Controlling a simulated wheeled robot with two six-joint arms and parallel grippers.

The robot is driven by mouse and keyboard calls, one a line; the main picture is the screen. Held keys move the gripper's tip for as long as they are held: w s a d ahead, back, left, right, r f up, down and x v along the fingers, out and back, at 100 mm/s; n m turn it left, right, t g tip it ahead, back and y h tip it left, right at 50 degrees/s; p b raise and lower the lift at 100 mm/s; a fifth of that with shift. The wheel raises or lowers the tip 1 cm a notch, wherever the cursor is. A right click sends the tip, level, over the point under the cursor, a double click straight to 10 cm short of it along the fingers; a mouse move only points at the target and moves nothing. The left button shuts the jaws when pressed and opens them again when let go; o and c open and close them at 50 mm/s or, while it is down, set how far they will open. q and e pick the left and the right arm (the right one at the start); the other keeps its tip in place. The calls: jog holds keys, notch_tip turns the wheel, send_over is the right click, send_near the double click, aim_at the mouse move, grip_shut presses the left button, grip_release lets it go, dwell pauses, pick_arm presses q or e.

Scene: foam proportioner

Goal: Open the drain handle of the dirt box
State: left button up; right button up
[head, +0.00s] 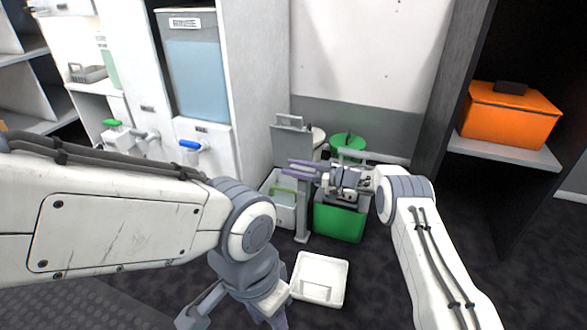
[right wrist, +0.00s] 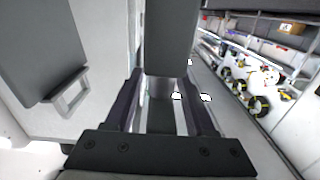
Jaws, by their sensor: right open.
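I cannot tell for sure which container is the dirt box, and no label on it is readable. A pale grey box (head: 284,212) with a green bar handle (head: 286,191) stands on the floor in the middle of the head view. My right gripper (head: 291,168) is just above and right of it, open, its purple-grey fingers pointing left. In the right wrist view a dark grey upright part (right wrist: 172,38) shows ahead, between the two fingers (right wrist: 162,105); contact is unclear. My left gripper (head: 232,312) hangs low at the bottom of the head view; its jaw opening is unclear.
A green bin (head: 339,223) stands under my right gripper. A white tray (head: 320,279) lies on the floor in front. A grey raised panel (head: 291,140) stands behind. The rinse tank (head: 196,85) has a blue-handled valve (head: 190,145). An orange case (head: 510,117) sits on the right shelf.

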jog(key=p+v, duration=0.5)
jog(key=v, duration=0.5)
jog(key=shift+d+p, duration=0.2)
jog(key=shift+p, duration=0.15)
jog(key=shift+s, duration=0.1)
